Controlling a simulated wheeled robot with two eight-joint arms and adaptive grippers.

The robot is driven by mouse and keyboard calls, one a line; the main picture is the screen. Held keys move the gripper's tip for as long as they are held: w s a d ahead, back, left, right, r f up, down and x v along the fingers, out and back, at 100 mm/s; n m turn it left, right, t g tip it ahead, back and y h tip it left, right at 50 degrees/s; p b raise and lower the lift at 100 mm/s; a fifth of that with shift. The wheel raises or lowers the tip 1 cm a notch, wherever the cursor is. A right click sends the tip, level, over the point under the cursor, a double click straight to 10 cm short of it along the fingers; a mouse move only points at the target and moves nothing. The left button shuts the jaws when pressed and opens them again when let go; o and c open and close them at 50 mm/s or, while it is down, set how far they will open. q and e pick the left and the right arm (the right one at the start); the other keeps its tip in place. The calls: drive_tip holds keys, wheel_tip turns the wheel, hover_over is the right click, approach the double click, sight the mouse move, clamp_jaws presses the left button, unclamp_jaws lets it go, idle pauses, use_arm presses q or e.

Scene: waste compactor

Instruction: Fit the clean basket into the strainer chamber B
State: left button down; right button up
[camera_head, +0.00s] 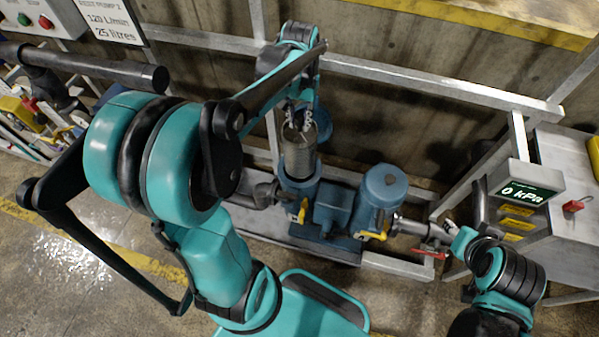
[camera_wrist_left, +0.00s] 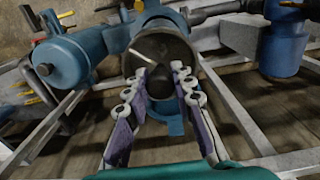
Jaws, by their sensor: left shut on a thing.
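My left gripper (camera_head: 299,112) is shut on the top of the clean basket (camera_head: 299,153), a grey mesh cylinder. The basket is upright above the open blue strainer chamber (camera_head: 298,190) on the left of the twin strainer; its lower end is at or just inside the mouth, I cannot tell which. In the left wrist view the fingers (camera_wrist_left: 158,80) reach to the basket's dark round top (camera_wrist_left: 162,48), which hides most of the chamber. The other chamber (camera_head: 384,185) has its blue lid on. My right gripper (camera_head: 450,236) is beside the red valve handle (camera_head: 432,251); its fingers are too small to read.
A blue lid (camera_head: 320,124) stands behind the basket. A grey rail (camera_head: 400,75) runs behind the strainer. A cabinet with a 0 kPa display (camera_head: 526,191) stands at the right. Yellow handles (camera_head: 372,235) stick out in front. Open floor (camera_head: 70,265) lies at left.

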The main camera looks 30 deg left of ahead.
use_arm(q)
wheel_tip(320, 180, down, 18)
drive_tip(key=b, duration=0.5)
drive_tip(key=shift+f+b, duration=0.2)
drive_tip(key=shift+b, duration=0.15)
wheel_tip(320, 180, down, 4)
drive_tip(key=shift+f+b, duration=0.1)
drive_tip(key=shift+b, duration=0.7)
drive_tip(key=c, duration=1.5)
unclamp_jaws()
drive_tip(key=shift+o, duration=1.1)
